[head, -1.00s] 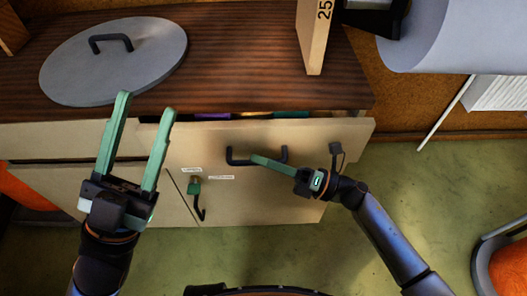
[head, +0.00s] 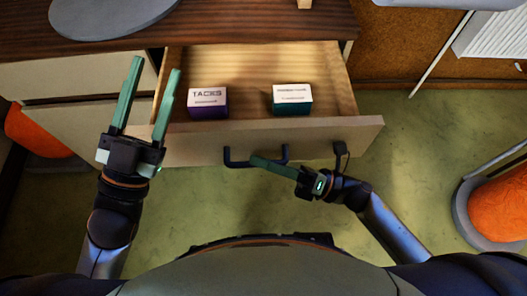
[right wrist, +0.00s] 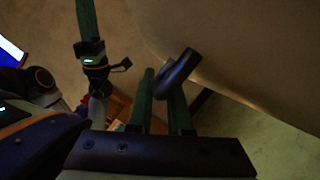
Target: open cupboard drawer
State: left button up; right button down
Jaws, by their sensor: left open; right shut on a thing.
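The cupboard drawer (head: 330,140) is pulled well out in the head view, with its wooden inside showing. A purple-and-white box marked TACKS (head: 208,103) and a green-and-white box (head: 292,100) stand in it. My right gripper (head: 258,161) is shut on the dark drawer handle (head: 237,163) on the drawer front. In the right wrist view the handle (right wrist: 178,73) lies between the green fingers. My left gripper (head: 152,78) is open and empty, in front of the cupboard at the drawer's left side.
The wooden cupboard top (head: 230,22) carries a round grey lid (head: 105,12). An orange object (head: 35,135) is at the left, and an orange-seated stool (head: 498,205) stands at the right. Green floor is open right of the drawer.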

jog(key=shift+s, duration=0.2)
jog(key=c, duration=0.8)
grip_release()
jog(key=shift+c, duration=0.2)
jog(key=v, duration=1.2)
jog(key=shift+d, duration=0.25)
